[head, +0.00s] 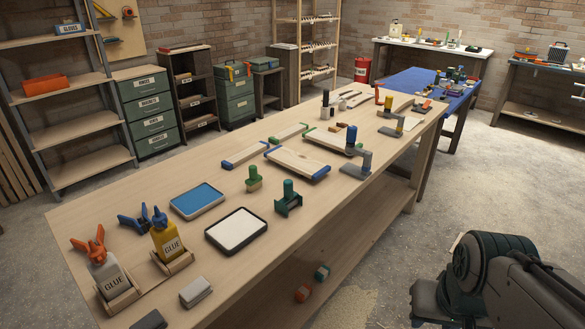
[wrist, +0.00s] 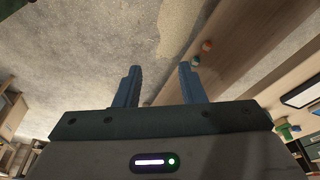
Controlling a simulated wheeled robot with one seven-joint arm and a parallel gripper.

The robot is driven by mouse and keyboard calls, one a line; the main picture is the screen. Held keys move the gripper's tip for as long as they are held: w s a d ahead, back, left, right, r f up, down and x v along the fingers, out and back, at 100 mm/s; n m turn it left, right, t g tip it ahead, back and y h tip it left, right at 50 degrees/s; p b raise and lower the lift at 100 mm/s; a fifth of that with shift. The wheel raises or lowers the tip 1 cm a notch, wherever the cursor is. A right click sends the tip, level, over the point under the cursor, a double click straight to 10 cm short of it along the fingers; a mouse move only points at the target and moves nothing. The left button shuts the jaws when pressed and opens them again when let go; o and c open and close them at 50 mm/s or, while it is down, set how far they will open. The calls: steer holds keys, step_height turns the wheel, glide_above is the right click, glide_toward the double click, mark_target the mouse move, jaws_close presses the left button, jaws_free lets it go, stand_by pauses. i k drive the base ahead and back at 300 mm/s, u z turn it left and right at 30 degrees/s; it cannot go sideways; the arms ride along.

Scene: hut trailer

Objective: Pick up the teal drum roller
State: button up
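A small teal drum-shaped piece (head: 321,272), seemingly the teal drum roller, lies on the bench's lower shelf beside a similar orange piece (head: 303,293). In the wrist view the teal piece (wrist: 196,60) and the orange one (wrist: 206,45) show small, beyond the right finger. A dark green tool with an upright handle (head: 288,198) stands on the benchtop; I cannot tell whether it is a roller. My gripper (wrist: 161,70) is open and empty over the concrete floor, apart from these pieces. The head view shows part of my arm at lower right, not my fingers.
The long wooden bench (head: 150,235) overhangs its lower shelf (head: 345,232). On top stand glue bottles (head: 166,238), a blue tray (head: 197,201), a white tray (head: 236,230) and clamps (head: 358,168). The concrete floor (head: 480,180) right of the bench is open.

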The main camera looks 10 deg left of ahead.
mark_target(291, 199)
steer(key=u, duration=0.2)
steer(key=i, duration=1.3)
steer(key=u, duration=0.2)
